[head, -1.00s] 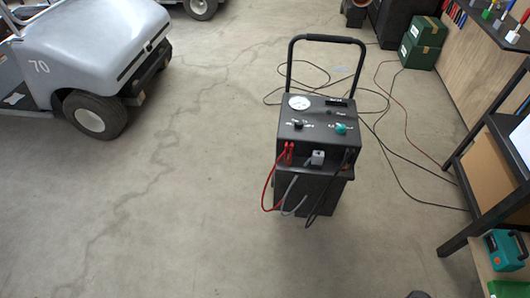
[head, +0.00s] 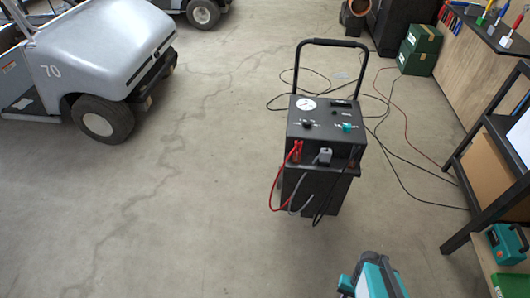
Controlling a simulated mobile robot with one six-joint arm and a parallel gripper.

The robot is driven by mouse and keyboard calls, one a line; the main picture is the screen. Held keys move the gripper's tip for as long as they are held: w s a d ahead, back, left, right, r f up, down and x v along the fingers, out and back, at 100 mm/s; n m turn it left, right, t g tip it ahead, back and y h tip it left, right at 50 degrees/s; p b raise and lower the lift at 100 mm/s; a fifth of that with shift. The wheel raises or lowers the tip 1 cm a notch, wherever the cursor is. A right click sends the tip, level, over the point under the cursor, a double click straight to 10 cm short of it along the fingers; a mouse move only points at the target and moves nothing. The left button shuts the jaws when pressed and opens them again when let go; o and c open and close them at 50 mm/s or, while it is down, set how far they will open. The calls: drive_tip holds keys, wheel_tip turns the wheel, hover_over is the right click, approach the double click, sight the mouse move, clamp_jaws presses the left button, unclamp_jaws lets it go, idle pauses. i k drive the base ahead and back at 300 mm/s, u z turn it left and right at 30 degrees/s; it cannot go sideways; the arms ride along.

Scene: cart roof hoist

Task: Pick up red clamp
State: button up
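The red clamp (head: 297,151) is at the upper left of the front of a black wheeled charger (head: 322,135), in the middle of the head view. It is small, and a red cable (head: 275,185) loops down from beside it. A grey clamp or plug (head: 325,156) sits to its right, and a dark cable hangs further right. A teal, black and grey part of my arm shows at the bottom edge, well below and right of the charger. I cannot make out gripper fingers there.
A grey cart (head: 90,60) marked 70 stands at the upper left. Black and red cables lie on the floor behind and right of the charger. A workbench (head: 490,180) and green boxes (head: 419,50) line the right. The floor in front and left is clear.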

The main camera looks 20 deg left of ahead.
sight(296, 154)
drive_tip(key=z, duration=0.8)
drive_tip(key=k, duration=0.1)
drive_tip(key=u, duration=1.8)
drive_tip(key=k, duration=0.9)
drive_tip(key=z, duration=0.15)
drive_tip(key=i, duration=0.7)
drive_tip(key=u, duration=0.05)
